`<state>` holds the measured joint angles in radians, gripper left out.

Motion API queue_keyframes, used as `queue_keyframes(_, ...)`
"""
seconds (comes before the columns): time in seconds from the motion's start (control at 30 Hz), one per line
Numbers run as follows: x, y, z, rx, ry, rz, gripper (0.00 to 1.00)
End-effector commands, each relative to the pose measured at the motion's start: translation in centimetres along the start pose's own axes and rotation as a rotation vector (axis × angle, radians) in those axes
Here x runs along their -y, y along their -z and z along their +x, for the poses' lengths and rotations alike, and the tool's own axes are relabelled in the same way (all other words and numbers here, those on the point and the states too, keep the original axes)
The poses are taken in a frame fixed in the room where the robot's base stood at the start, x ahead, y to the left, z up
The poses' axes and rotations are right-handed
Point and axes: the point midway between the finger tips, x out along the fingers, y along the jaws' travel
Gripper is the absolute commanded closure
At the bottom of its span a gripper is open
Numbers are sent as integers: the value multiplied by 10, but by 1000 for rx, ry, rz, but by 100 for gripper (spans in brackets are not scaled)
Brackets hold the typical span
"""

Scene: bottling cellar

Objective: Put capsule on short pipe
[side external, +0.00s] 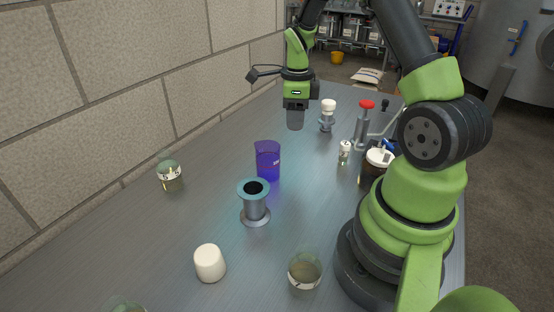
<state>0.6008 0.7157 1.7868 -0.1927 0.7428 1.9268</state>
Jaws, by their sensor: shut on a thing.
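My gripper (295,104) is at the upper middle, pointing down above the far part of the bench. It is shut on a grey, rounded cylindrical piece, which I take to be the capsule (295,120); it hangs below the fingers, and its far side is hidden. The short pipe (255,209) stands upright at the middle of the bench, a grey tube with a wide teal top flange, a dark opening and a round foot. The capsule is apart from the pipe, farther back and to its right.
A purple translucent cup (267,161) stands just behind the pipe. A white rounded block (209,263) and a glass beaker (304,272) stand in front. A flask (170,175) is at left. A red-topped device (364,125) and a white-topped stand (327,115) are at right.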

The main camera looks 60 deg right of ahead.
Motion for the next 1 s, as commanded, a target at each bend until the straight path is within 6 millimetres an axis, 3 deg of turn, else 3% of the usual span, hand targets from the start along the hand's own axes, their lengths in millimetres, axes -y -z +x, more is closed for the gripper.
queue_keyframes(0.2, -78, -53, -38, 3, 3, -338, 67)
queue_keyframes(0.4, -147, -70, -62, 3, 2, -614, 67)
queue_keyframes(0.5, -168, -71, -69, 3, 2, -699, 67)
queue_keyframes(0.63, -181, -70, -66, -1, -2, -753, 67)
queue_keyframes(0.83, -183, -70, -30, -5, -6, -759, 67)
queue_keyframes(1.0, -183, -70, -12, -2, -4, -757, 67)
